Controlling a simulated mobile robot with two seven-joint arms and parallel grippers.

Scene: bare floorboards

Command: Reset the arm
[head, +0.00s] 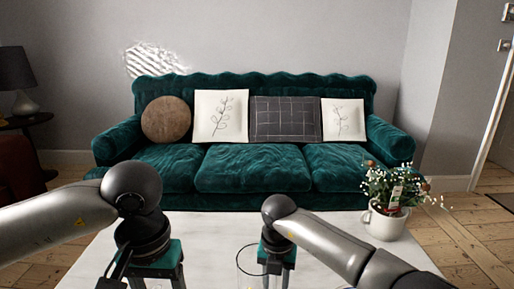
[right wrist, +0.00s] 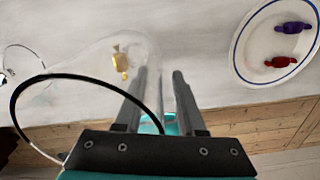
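My left gripper (head: 158,283) points down at the bottom of the head view. Its fingers stand apart, and their tips are cut off by the frame edge. My right gripper (head: 277,280) also points down, over the white table (head: 215,232). In the right wrist view its two grey fingers (right wrist: 162,75) are apart, with no solid object clearly between them. A clear glass vessel (head: 247,262) stands just left of the right gripper. A gold wrapped candy (right wrist: 120,62) shows through the clear glass beside the fingers; whether they touch the glass I cannot tell.
A blue-rimmed white plate (right wrist: 244,62) holds a purple candy (right wrist: 292,27) and a red candy (right wrist: 280,62). A white mug of flowers (head: 385,222) stands at the table's right. A green sofa (head: 252,169) with cushions is behind. The table between my arms looks clear.

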